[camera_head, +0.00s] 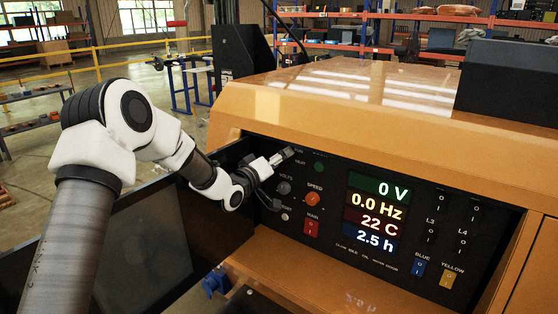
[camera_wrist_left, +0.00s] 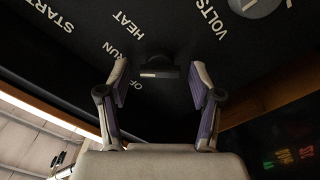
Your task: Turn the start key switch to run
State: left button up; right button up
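The start key switch (camera_wrist_left: 160,68) is a small dark knob with a pale bar on its face, on the black control panel (camera_head: 330,250). In the left wrist view the labels START, HEAT, RUN and a partly covered OFF surround it. My left gripper (camera_wrist_left: 160,82) is open, with one finger on each side of the switch and a visible gap to each. In the head view my left gripper (camera_head: 285,156) is at the panel's upper left corner and hides the switch. Which label the switch points to is hard to tell. My right gripper is not in view.
Right of my gripper are a green lamp (camera_head: 319,167), the orange SPEED knob (camera_head: 312,199), the red MAIN switch (camera_head: 311,228) and a lit display (camera_head: 372,213) reading 0 V. The orange housing (camera_head: 340,95) overhangs the panel. An open dark door (camera_head: 150,240) stands at left.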

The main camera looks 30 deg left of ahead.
pick_arm(q)
jog(key=s+a, duration=0.1)
jog(key=s, duration=1.1)
jog(key=shift+a, duration=0.35)
